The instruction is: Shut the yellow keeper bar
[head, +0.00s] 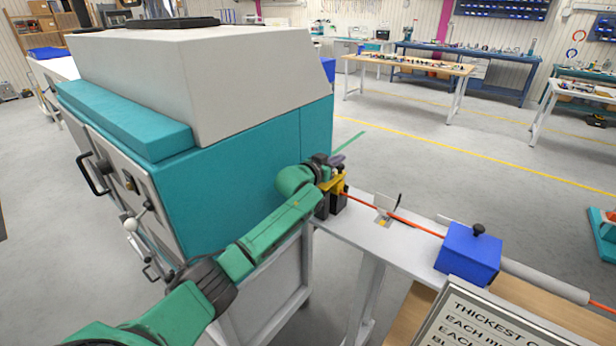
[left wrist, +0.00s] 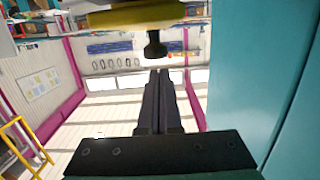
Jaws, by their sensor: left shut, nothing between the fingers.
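The yellow keeper bar (head: 334,184) is at the black block (head: 338,202) on the left end of the narrow white bench. My gripper partly hides it, and I cannot tell whether it is open or shut. In the left wrist view a yellow bar (left wrist: 140,16) crosses the top, with a black knob (left wrist: 156,47) hanging into the picture. My left gripper (head: 336,160) is at the bar, beside the block. Its dark fingers (left wrist: 160,72) are shut and empty, their tips close to the knob; contact is unclear. My right gripper is out of view.
An orange cable (head: 415,222) runs from the block through a small white bracket (head: 384,214) to a blue box (head: 468,254) and grey tube (head: 545,278). A large teal and grey machine (head: 235,175) stands close left. A sign (head: 510,318) stands in front.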

